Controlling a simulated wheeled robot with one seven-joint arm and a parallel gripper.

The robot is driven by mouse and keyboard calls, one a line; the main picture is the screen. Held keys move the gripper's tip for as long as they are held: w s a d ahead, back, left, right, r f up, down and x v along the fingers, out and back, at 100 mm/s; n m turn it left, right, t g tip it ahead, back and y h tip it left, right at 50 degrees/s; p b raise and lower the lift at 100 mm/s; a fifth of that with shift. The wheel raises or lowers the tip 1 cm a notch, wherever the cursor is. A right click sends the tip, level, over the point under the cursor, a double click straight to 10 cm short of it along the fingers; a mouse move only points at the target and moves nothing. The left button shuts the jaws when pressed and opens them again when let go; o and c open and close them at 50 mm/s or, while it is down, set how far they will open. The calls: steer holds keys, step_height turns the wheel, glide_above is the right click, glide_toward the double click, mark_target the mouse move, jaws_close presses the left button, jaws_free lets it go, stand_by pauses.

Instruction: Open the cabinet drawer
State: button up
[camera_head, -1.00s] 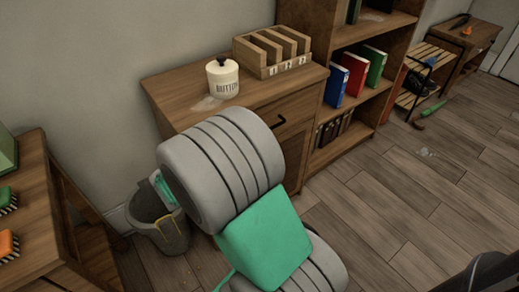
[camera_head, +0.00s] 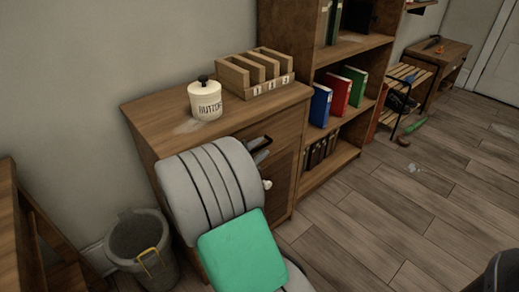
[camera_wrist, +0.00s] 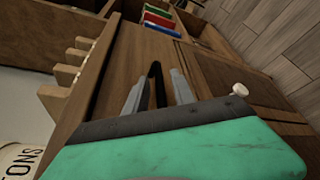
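The wooden cabinet (camera_head: 150,125) stands against the wall. Its top drawer (camera_head: 287,126) looks closed and carries a dark bar handle (camera_head: 262,144). My gripper (camera_head: 260,151) is at the drawer front, by the handle, partly hidden by my own arm in the head view. In the wrist view the fingers of my gripper (camera_wrist: 157,84) are spread, with the black handle (camera_wrist: 156,78) showing between them. Gaps remain on both sides; I cannot tell whether either finger touches it. A white knob (camera_head: 267,184) sits on the door below the drawer; it also shows in the wrist view (camera_wrist: 239,90).
On the cabinet top stand a white lidded jar (camera_head: 206,102) and a wooden slotted rack (camera_head: 256,74). A bookshelf (camera_head: 342,48) adjoins on the right. A grey bin (camera_head: 140,250) stands at left.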

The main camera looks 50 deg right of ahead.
jaws_close()
stand_by(1.2)
